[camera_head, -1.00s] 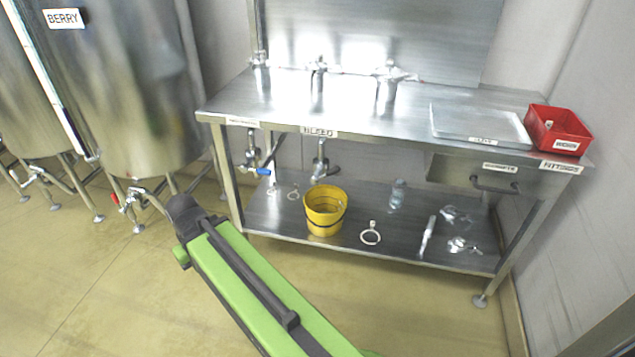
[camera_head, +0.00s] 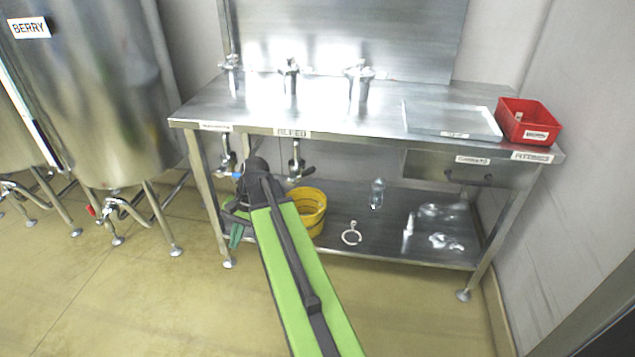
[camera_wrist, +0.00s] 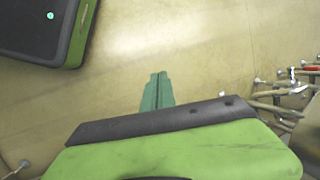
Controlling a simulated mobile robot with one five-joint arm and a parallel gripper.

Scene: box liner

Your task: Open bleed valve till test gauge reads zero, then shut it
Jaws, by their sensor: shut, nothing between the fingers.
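A label reading BLEED (camera_head: 292,133) is on the bench's front edge. A metal valve (camera_head: 297,162) hangs below it, above a yellow bucket (camera_head: 312,208) on the lower shelf. Another valve (camera_head: 226,158) with a blue handle hangs to the left, partly hidden by my arm. No gauge dial is readable, and I cannot tell which fitting is the test gauge. My gripper (camera_head: 236,236) points down in front of the bench's left leg, left of the bucket and below the valves. Its teal fingers (camera_wrist: 158,90) are shut and empty over bare floor.
The steel bench (camera_head: 380,130) carries a red bin (camera_head: 528,121) and a tray (camera_head: 452,119). A ring fitting (camera_head: 351,234), a bottle (camera_head: 377,193) and loose fittings lie on its shelf. Tanks (camera_head: 95,100) stand left, with legs and outlet valves near the floor. The front floor is open.

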